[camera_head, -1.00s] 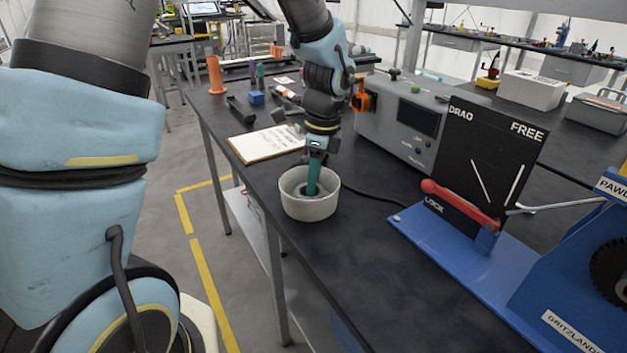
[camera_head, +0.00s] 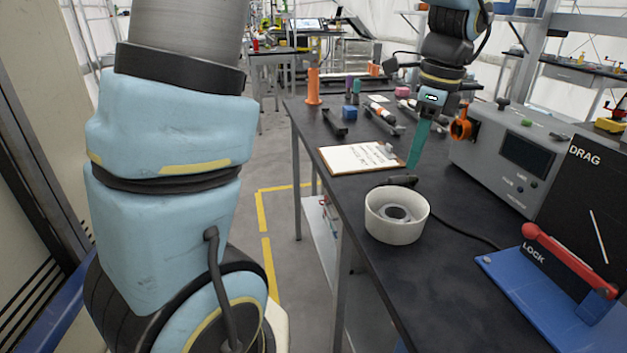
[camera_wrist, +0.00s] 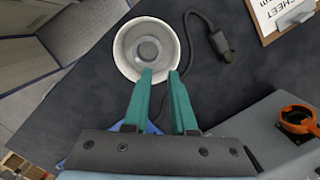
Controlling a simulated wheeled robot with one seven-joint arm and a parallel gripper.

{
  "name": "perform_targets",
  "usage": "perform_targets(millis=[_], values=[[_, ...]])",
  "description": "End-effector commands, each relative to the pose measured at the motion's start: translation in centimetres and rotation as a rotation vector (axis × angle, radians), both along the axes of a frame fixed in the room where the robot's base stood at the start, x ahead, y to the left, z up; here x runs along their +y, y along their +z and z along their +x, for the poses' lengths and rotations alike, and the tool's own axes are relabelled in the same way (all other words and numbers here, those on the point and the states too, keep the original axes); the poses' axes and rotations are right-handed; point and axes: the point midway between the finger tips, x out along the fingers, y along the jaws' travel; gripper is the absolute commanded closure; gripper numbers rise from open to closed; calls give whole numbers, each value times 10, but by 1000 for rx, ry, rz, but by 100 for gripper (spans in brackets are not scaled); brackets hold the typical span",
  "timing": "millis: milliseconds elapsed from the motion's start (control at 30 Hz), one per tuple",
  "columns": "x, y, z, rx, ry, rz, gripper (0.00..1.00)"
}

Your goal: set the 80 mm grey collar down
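A grey collar (camera_head: 397,213) lies inside a round off-white pot (camera_head: 379,228) on the dark bench top. In the wrist view the collar (camera_wrist: 149,50) also shows inside the pot (camera_wrist: 122,52), away from its walls. My gripper (camera_head: 413,167), with green fingers, is raised above the bench and clear of the pot, behind it in the head view. The wrist view shows the two fingertips (camera_wrist: 160,74) apart with nothing between them. The collar's underside is hidden.
A clipboard (camera_head: 358,158) lies behind the pot, with a black cable close by. A grey instrument box (camera_head: 510,158) and a blue-based rig with a red lever (camera_head: 568,260) stand to the right. Bench in front of the pot is clear.

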Motion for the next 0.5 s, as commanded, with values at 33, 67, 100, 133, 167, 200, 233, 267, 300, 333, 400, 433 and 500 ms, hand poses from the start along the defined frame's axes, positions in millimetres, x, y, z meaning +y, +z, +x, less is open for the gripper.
perform_targets(millis=[33, 67, 100, 133, 167, 200, 233, 267, 300, 333, 400, 433, 500], values=[[12, -4, 6, -3, 67, -7, 75], [22, -7, 9, -6, 128, -15, 75], [39, -12, 15, -11, 238, -31, 75], [55, -17, 20, -17, 339, -44, 75], [72, -23, 24, -24, 453, -60, 75], [97, -31, 28, -33, 620, -82, 75], [117, -37, 30, -40, 750, -98, 75], [136, -42, 31, -49, 883, -118, 75], [160, -50, 30, -59, 1056, -141, 75], [177, -55, 29, -68, 1182, -158, 75], [213, -66, 23, -86, 1453, -195, 75], [226, -70, 19, -93, 1556, -209, 75], [250, -77, 11, -107, 1758, -238, 75]])
